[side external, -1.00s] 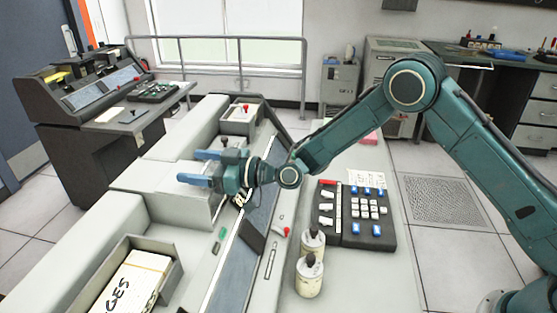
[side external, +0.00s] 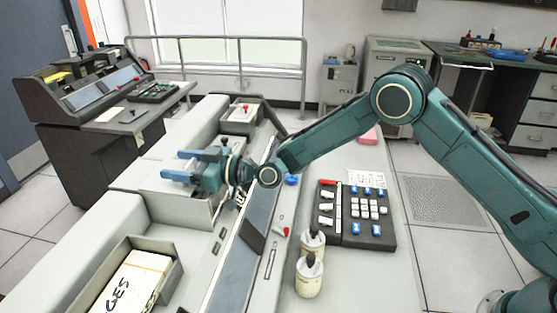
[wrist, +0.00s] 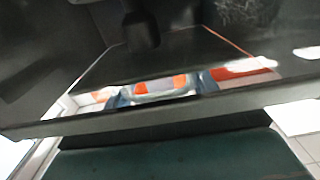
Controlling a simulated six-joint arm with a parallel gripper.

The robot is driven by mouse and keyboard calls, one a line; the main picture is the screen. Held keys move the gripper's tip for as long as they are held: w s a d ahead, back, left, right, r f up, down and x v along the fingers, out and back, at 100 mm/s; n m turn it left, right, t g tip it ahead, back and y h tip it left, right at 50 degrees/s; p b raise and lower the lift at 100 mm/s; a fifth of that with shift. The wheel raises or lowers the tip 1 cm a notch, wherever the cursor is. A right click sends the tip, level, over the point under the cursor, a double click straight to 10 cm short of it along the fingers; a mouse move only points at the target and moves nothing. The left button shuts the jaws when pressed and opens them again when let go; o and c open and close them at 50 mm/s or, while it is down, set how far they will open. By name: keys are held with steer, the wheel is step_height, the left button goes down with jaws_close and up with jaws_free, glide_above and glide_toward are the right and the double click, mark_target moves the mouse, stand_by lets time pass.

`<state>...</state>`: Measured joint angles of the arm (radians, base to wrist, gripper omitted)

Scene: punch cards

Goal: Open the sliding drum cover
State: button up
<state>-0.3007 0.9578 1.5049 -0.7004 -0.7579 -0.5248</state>
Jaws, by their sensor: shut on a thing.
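My gripper (side external: 184,165), with blue fingers, is over the middle of the long grey machine, at a pale boxy housing that I take to be the drum cover (side external: 178,197). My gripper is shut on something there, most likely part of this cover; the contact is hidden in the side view. The wrist view is blurred. It shows a dark panel with a dark post (wrist: 141,30), and orange and white patches between blue finger-like shapes. I cannot tell how far the cover has slid.
A keypad (side external: 352,214) and two pale bottles (side external: 310,276) are on the right worktop. A dark console (side external: 95,85) stands back left.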

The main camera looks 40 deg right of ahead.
steer(key=shift+w+d, duration=0.1)
steer(key=o, duration=1.1)
steer(key=v, duration=1.3)
steer(key=shift+s+d, duration=0.25)
steer(key=shift+s, duration=0.05)
steer(key=shift+r, duration=0.1)
